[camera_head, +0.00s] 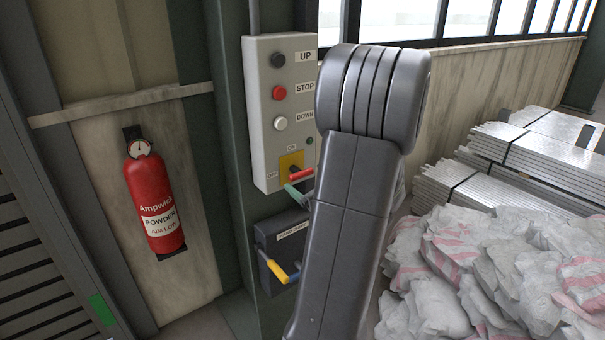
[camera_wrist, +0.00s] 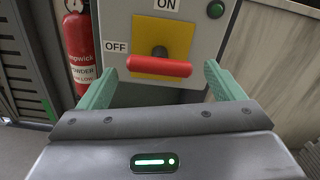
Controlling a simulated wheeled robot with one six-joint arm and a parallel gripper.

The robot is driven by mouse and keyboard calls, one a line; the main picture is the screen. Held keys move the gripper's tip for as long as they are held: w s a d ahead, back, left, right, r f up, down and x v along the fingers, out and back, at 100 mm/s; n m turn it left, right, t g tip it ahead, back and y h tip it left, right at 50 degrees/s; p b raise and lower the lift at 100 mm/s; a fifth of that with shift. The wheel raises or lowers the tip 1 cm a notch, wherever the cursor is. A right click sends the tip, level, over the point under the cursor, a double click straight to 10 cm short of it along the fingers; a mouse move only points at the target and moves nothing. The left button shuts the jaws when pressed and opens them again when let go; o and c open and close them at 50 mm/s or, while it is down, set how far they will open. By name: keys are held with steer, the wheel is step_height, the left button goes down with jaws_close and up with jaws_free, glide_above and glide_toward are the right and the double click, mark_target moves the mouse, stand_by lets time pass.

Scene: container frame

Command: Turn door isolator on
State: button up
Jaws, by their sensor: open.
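The door isolator is a red handle (camera_head: 301,174) on a yellow plate (camera_head: 291,161), low on a grey control box (camera_head: 263,110). In the wrist view the red handle (camera_wrist: 160,67) lies level in front of a dark pivot. The yellow plate (camera_wrist: 176,36) has ON above it and OFF at its left. My gripper (camera_wrist: 160,73) is open, with one green finger beyond each end of the handle and visible gaps on both sides. In the head view one green finger (camera_head: 297,196) shows just below the handle; my arm hides the rest of the gripper.
Above the isolator are a black UP, red STOP (camera_head: 279,93) and white DOWN button. Below is a dark box with a yellow-handled lever (camera_head: 279,271). A red fire extinguisher (camera_head: 154,197) hangs at left. White sacks (camera_head: 490,270) and stacked metal planks (camera_head: 500,150) fill the right.

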mark_target(303, 173)
steer(key=shift+x, duration=1.55)
steer(key=shift+c, duration=0.2)
steer(key=c, duration=0.9)
steer(key=shift+c, duration=0.2)
